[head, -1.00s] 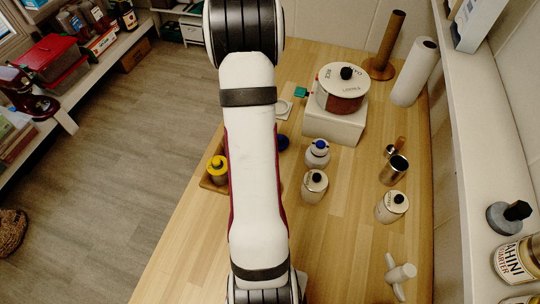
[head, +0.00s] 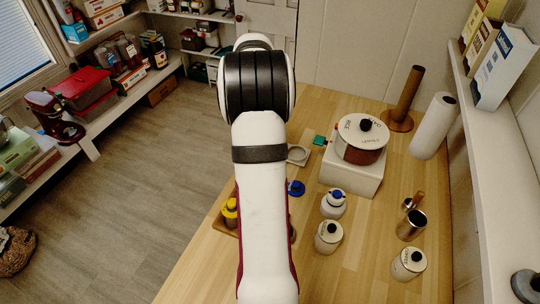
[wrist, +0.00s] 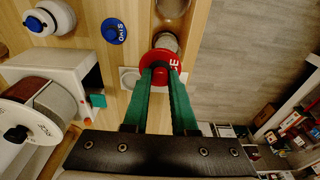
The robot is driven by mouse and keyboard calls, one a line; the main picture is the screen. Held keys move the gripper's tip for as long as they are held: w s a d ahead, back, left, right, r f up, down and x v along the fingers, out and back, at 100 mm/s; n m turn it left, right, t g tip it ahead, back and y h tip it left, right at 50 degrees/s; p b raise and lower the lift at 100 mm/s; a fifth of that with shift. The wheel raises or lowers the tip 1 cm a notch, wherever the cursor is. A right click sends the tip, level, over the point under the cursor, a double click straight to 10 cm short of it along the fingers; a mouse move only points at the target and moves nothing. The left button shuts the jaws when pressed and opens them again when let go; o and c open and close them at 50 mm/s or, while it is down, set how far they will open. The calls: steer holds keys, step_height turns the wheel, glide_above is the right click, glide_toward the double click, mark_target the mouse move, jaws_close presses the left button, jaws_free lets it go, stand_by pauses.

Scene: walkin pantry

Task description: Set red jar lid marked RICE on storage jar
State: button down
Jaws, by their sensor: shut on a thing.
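The red lid (wrist: 160,60), with the letters "CE" showing, is between the green fingers of my gripper (wrist: 163,76) in the wrist view. My gripper is shut on it. A pale round jar (wrist: 167,41) shows just beyond the lid and is partly covered by it. I cannot tell whether the lid touches this jar, or whether it is the storage jar meant. In the head view my arm hides the gripper, the red lid and that jar.
A blue lid (wrist: 114,31) lies on the wooden counter (head: 300,260). A white block (head: 350,178) carries a large lidded canister (head: 362,147). A blue-knobbed jar (head: 333,204), black-knobbed jars (head: 328,236) and a metal cup (head: 411,225) stand at right. A white square plate (head: 298,154) lies near the block.

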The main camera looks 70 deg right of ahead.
steer(key=shift+w+d+f, duration=0.2)
steer(key=shift+w+d, duration=0.35)
steer(key=shift+w, duration=0.05)
steer(key=shift+w+d+f, duration=0.15)
steer(key=shift+f, duration=3)
steer(key=shift+f, duration=0.5)
steer(key=shift+c, duration=0.8)
jaws_free()
steer(key=shift+r, duration=3.5)
